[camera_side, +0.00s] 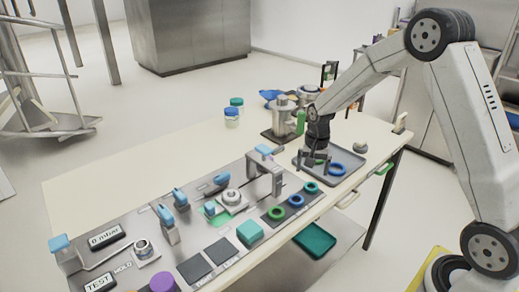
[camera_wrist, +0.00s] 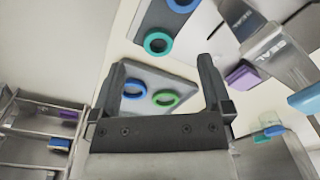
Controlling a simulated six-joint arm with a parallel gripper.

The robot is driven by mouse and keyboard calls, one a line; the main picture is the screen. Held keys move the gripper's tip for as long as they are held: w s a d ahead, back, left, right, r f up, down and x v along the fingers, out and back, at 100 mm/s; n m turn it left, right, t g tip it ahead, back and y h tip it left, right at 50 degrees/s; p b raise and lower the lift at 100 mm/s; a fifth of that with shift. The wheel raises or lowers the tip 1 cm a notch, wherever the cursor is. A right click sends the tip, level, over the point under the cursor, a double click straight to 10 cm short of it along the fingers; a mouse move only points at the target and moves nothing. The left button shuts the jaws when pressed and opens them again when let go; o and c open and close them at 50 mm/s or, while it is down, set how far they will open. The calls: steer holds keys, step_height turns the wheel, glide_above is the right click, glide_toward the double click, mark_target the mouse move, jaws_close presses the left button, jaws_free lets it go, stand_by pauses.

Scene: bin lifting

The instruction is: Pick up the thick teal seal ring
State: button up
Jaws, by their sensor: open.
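A teal ring (camera_side: 311,187) lies at the right end of a row of rings on a dark plate. It also shows in the wrist view (camera_wrist: 157,43), beyond the fingertips; I cannot tell if it is the thick one. My gripper (camera_side: 314,163) points down over the grey tray, to the upper right of that row. In the wrist view its two fingers (camera_wrist: 161,63) are spread wide with nothing between them held. A blue ring (camera_wrist: 134,88) and a green ring (camera_wrist: 166,98) lie in the tray, seen between the fingers. My gripper partly hides the tray's contents in the side view.
The grey tray (camera_side: 300,165) sits near the table's right end. A blue ring (camera_side: 295,200) and green ring (camera_side: 276,213) share the row with the teal one. A metal bracket (camera_side: 265,172) stands left of the row. A metal pot (camera_side: 284,117) stands behind.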

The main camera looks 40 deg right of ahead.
mark_target(311, 183)
steer(key=shift+w+d+f+m, duration=0.4)
steer(key=shift+d+f, duration=0.2)
steer(key=shift+f, duration=1)
steer(key=shift+w+d+f+m, duration=0.25)
steer(key=shift+d+f+m, duration=0.25)
steer(key=shift+f, duration=1.15)
steer(key=shift+w+d+f+m, duration=0.35)
steer(key=shift+d+f, duration=0.3)
steer(key=shift+f, duration=0.95)
steer(key=c, duration=1.3)
steer(key=shift+r, duration=0.15)
